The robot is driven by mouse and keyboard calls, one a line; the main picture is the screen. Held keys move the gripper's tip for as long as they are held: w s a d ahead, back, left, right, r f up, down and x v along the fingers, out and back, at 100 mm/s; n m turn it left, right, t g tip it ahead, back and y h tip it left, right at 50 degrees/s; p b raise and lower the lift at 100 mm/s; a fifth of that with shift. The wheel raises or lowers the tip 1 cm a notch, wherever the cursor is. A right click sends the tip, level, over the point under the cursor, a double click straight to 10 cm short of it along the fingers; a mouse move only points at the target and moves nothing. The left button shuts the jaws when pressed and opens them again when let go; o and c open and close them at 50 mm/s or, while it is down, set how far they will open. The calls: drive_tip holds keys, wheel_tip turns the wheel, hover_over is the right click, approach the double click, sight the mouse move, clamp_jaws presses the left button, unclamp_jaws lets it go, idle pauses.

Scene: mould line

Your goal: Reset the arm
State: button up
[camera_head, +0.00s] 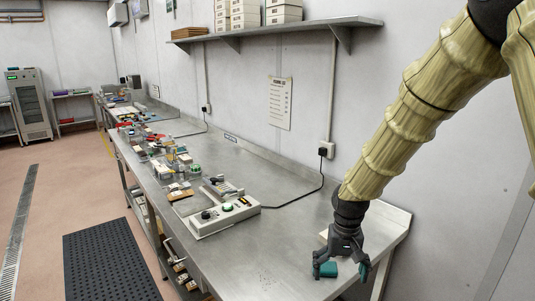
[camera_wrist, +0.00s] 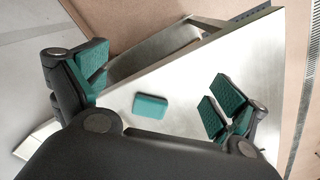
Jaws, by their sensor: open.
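My gripper (camera_head: 341,268) hangs at the near right end of the long steel bench (camera_head: 262,262), pointing down. In the wrist view my gripper (camera_wrist: 157,96) has its green-padded fingers wide apart. A small green block (camera_wrist: 150,106) lies on the bench top between the fingers, touching neither in that view. My arm reaches down from the upper right, bent, in a tan sleeve.
Small parts clutter the bench farther back. A wall shelf (camera_head: 290,27) holds white boxes. A black mat (camera_head: 108,262) lies on the floor.

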drive_tip(key=s+f, duration=0.6)
drive_tip(key=f, duration=0.5)
drive_tip(key=s+f, duration=0.5)
drive_tip(key=f, duration=0.6)
drive_tip(key=s+d+f, duration=0.1)
drive_tip(key=s+f, duration=0.3)
drive_tip(key=s, duration=0.4)
drive_tip(key=s+d+f, duration=0.1)
drive_tip(key=s+f, duration=0.4)
drive_tip(key=s, duration=0.4)
drive_tip(key=s+d+f+n, duration=0.1)
drive_tip(key=s+f, duration=0.4)
drive_tip(key=s, duration=0.3)
drive_tip(key=shift+s+d, duration=0.15)
drive_tip(key=shift+s, duration=0.1)
drive_tip(key=shift+c, duration=0.4)
